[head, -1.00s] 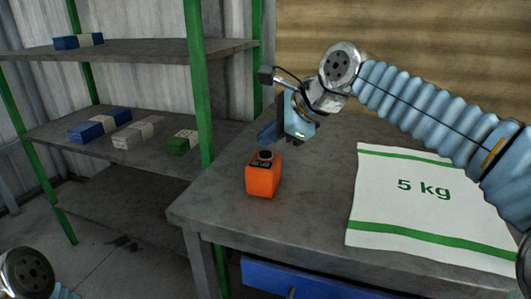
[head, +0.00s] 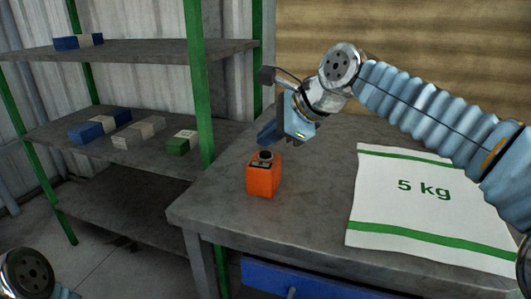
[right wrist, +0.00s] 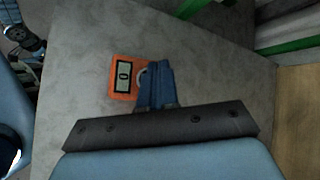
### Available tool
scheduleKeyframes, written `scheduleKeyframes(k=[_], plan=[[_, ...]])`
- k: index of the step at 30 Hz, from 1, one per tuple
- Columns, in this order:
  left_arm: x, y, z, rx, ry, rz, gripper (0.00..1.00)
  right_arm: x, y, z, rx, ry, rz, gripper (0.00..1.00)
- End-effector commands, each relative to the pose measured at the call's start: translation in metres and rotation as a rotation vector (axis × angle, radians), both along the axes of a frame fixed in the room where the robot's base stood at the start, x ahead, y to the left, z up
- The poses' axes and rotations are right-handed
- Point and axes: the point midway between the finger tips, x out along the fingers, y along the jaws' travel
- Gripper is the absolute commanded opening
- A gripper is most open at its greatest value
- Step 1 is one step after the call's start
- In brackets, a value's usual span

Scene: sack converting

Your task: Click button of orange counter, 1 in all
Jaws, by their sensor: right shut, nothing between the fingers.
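The orange counter (head: 263,181) stands upright on the table near its left edge, with a round dark button (head: 265,155) and a small display on top. In the right wrist view the counter (right wrist: 116,88) shows a display (right wrist: 123,77) that appears to read 0. My right gripper (head: 267,138) is shut and empty, just above and behind the counter's top in the head view. Its blue fingertips (right wrist: 158,70) partly hide the button in the right wrist view. Whether they touch it I cannot tell. My left gripper is out of view.
A white sack (head: 430,205) marked 5 kg lies flat on the grey table (head: 310,225), right of the counter. A shelf rack (head: 70,140) with blue, pale and green bundles stands at the left. A blue drawer (head: 320,280) is under the table.

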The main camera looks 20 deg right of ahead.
Motion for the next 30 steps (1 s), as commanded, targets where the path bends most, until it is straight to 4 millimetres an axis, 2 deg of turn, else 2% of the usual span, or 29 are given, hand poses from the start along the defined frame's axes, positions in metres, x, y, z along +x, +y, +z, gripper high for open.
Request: scheduleKeyframes(k=[30], plan=[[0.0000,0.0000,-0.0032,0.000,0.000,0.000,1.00,-0.0001,-0.0001,-0.0080,0.000,-0.001,-0.001,0.00]])
